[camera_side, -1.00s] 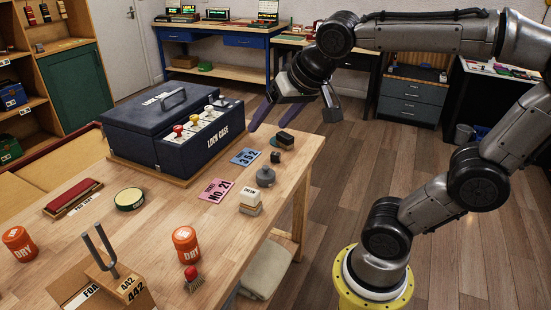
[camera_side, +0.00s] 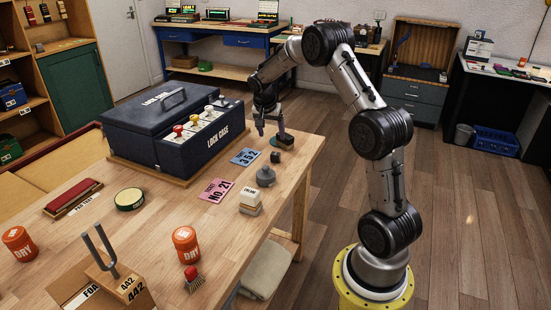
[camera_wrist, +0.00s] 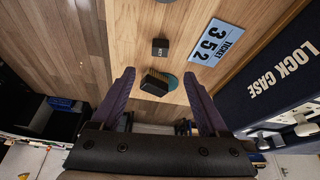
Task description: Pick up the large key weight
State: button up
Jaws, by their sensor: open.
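The larger dark block (camera_side: 286,141), which looks like the large key weight, sits near the far right table edge in the side view. In the wrist view the block (camera_wrist: 154,84) is tilted in the picture and overlaps a green disc (camera_wrist: 172,82). A smaller black cube (camera_side: 275,157) with a pale label stands beside it, and this cube (camera_wrist: 160,47) lies ahead of the block in the wrist view. My gripper (camera_side: 270,131) is open and points down at the block. In the wrist view its purple fingers (camera_wrist: 158,74) stand either side of the block, apart from it. Exact height is unclear.
The blue lock case (camera_side: 180,130) stands left of my gripper. A blue ticket (camera_side: 246,157), a pink ticket (camera_side: 216,191), a grey knobbed weight (camera_side: 266,177) and a white-topped block (camera_side: 250,200) lie nearer the camera. The table edge is close on the right.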

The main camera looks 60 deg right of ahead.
aim_at(275, 153)
jog(key=x, duration=1.3)
grip_shut()
